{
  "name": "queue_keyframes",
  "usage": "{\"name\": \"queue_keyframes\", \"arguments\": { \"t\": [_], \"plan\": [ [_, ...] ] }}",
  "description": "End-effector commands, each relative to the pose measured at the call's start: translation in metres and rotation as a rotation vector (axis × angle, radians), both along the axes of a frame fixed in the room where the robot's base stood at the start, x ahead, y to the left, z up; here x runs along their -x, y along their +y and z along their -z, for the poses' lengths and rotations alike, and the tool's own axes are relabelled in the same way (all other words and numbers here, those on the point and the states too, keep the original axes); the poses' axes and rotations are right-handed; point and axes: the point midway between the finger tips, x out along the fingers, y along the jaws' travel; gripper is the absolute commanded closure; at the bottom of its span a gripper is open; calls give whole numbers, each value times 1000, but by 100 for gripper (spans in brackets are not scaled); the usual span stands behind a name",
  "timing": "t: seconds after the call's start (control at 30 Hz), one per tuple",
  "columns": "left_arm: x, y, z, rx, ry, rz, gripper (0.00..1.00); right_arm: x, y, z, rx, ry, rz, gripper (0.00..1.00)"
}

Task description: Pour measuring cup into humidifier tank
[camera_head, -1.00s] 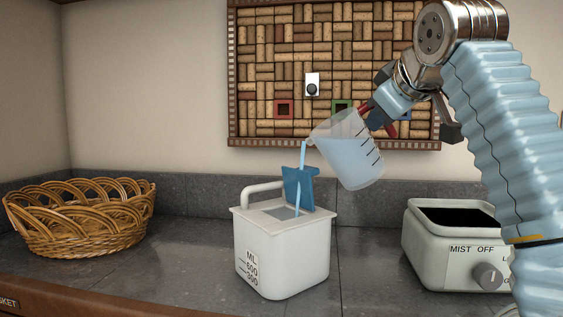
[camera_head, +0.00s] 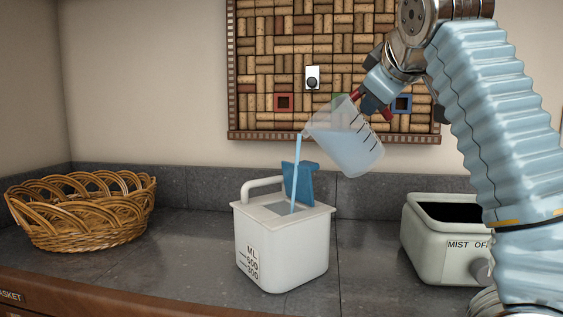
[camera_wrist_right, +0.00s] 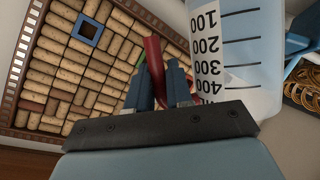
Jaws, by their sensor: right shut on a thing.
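A clear measuring cup (camera_head: 345,142) with dark marks and pale blue water is tilted to the left above the counter. A thin blue stream (camera_head: 297,165) falls from its lip into the square opening of the white humidifier tank (camera_head: 283,245). The tank stands upright, its blue flap lid (camera_head: 300,183) raised and its side marked ML 600 and 300. My right gripper (camera_head: 366,104) is shut on the cup's red handle. In the right wrist view the cup (camera_wrist_right: 232,50) shows marks 100 to 400, with the red handle (camera_wrist_right: 154,65) between the fingers. My left gripper is not in view.
A wicker basket (camera_head: 80,212) stands at the left. The humidifier base (camera_head: 437,247), open on top and labelled MIST OFF, stands at the right, partly behind my arm. A cork board (camera_head: 262,75) hangs on the wall. The counter between basket and tank is clear.

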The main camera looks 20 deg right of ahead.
Motion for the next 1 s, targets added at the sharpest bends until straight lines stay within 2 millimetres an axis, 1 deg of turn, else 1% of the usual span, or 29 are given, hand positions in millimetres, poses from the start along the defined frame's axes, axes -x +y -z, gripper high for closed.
{"name": "queue_keyframes", "arguments": {
  "t": [0.2, 1.0],
  "plan": [
    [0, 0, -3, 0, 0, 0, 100, 0, 2, -4, 21, 3, -1, 100],
    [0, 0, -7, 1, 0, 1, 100, -2, 7, -11, 74, 18, -1, 100]
  ]
}}
